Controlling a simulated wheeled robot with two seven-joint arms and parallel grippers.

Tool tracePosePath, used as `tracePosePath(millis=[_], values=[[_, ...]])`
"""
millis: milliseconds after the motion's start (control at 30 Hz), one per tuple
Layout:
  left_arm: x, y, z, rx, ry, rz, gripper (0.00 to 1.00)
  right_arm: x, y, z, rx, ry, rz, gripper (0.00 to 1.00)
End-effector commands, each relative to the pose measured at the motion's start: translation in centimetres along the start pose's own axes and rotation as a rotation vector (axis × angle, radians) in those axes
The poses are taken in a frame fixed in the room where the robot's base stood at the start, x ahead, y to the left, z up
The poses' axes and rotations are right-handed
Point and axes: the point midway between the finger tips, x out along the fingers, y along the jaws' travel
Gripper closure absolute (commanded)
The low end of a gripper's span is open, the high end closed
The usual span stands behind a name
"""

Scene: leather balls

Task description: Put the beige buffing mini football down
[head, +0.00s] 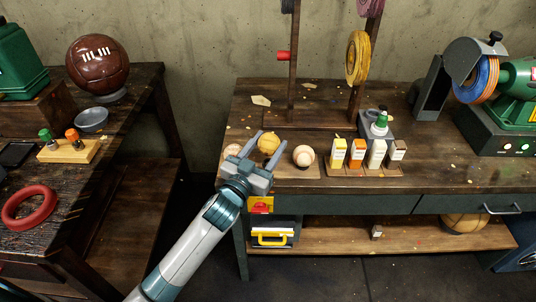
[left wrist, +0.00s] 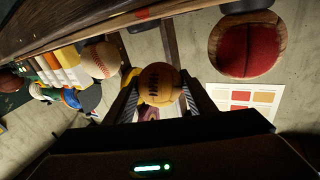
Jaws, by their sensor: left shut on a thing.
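The beige mini football (head: 268,143), a small tan ball, sits between the fingers of my left gripper (head: 263,150) over the front left of the right-hand workbench (head: 330,184). In the left wrist view the football (left wrist: 158,84) shows dark lacing, with a finger on each side of it. My left gripper is shut on it. I cannot tell whether its underside touches the bench. My right gripper is not in view.
A pale ball (head: 304,155) stands just right of the gripper, and another ball (head: 231,151) is partly hidden at its left. Several small cartons (head: 357,154) stand further right. The left bench (head: 128,100) holds a large brown ball (head: 97,64) and a red ring (head: 29,207).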

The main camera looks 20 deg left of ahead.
Motion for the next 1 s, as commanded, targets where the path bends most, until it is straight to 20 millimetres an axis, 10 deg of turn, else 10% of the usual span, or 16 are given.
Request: tracePosePath(millis=[1000], values=[[-0.3,0.3,4.0,0.0,0.001,0.001,0.69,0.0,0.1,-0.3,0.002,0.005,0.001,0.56]])
